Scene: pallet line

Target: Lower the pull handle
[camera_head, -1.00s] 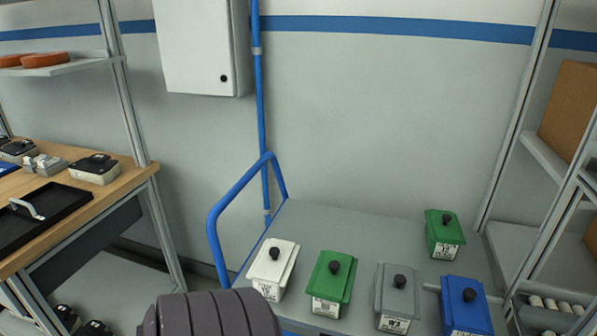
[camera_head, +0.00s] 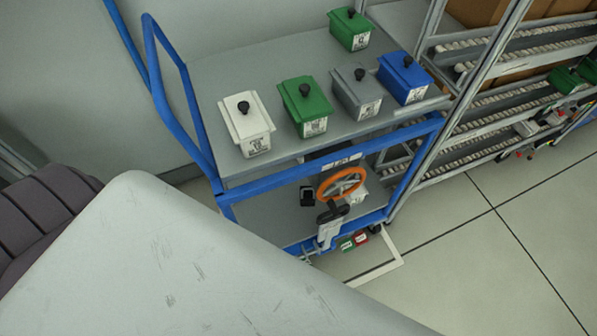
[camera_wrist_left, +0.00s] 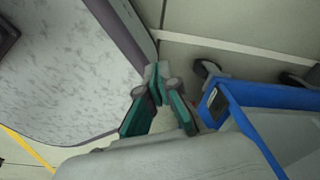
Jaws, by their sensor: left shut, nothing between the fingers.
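The blue-framed cart (camera_head: 262,189) stands against the wall in the head view. A tall blue tubular handle (camera_head: 166,85) rises at its left end. On its front are an orange handwheel (camera_head: 341,184) and a grey lever-like part (camera_head: 328,228). I cannot tell which part is the pull handle. My left gripper (camera_wrist_left: 157,80) shows only in the left wrist view, its green fingers shut and empty, beside the cart's blue frame (camera_wrist_left: 262,94) and apart from it. My right gripper is out of view.
White (camera_head: 247,125), green (camera_head: 305,105), grey (camera_head: 356,92) and blue (camera_head: 405,78) boxes stand on the cart top, with another green box (camera_head: 350,30) behind. A roller rack (camera_head: 490,110) stands right. The floor (camera_head: 500,250) at right is clear. My pale arm cover hides the lower left.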

